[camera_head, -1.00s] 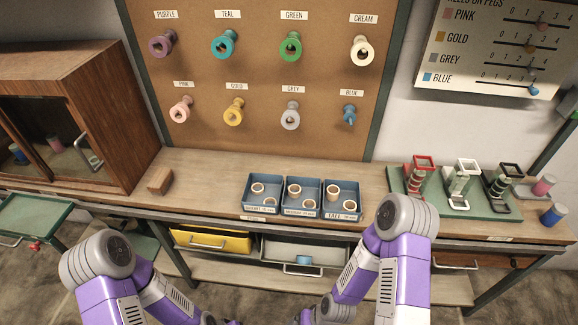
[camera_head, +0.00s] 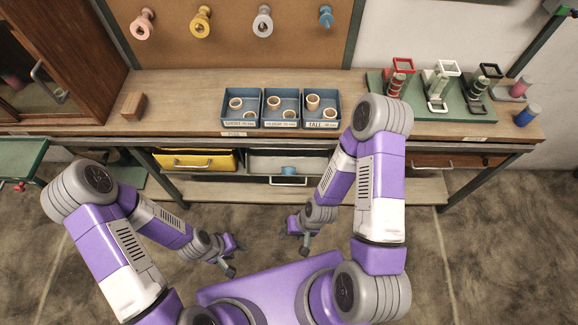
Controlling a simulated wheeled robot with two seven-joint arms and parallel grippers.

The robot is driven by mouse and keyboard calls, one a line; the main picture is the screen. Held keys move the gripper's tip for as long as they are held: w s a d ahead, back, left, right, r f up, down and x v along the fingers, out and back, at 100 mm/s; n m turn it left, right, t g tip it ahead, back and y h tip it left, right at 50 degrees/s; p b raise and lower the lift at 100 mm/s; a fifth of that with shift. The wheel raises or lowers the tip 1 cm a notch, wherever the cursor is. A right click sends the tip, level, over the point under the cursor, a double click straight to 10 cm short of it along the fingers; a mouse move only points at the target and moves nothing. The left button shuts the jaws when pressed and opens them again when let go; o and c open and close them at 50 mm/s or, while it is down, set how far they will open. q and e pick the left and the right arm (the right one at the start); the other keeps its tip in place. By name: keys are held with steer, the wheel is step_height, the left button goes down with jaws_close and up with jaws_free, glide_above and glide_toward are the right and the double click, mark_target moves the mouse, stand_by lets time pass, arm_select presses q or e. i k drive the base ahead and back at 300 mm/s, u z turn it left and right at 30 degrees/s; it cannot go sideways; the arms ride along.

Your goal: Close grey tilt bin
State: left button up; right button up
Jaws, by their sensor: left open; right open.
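The grey tilt bin (camera_head: 262,163) hangs under the bench top, right of a yellow bin. It looks tipped outward, with its handle (camera_head: 288,182) at the front. A small blue piece (camera_head: 289,170) shows at its front; I cannot tell whether it is inside. My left gripper (camera_head: 231,259) is open and empty, low in front of the bench and below the bin in the picture. My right gripper (camera_head: 300,240) is open and empty, nearer the bin but apart from it.
The yellow bin (camera_head: 197,160) and a brown drawer (camera_head: 456,160) flank the grey bin. Blue trays (camera_head: 281,120) with rings stand on the bench top (camera_head: 180,100) above. A wooden cabinet (camera_head: 85,60) is at the left. My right forearm passes close to the bin's right side.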

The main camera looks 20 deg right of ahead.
mark_target(259, 161)
steer(key=u, duration=0.55)
steer(key=k, duration=1.65)
steer(key=z, duration=1.15)
steer(key=i, duration=1.7)
steer(key=u, duration=0.2)
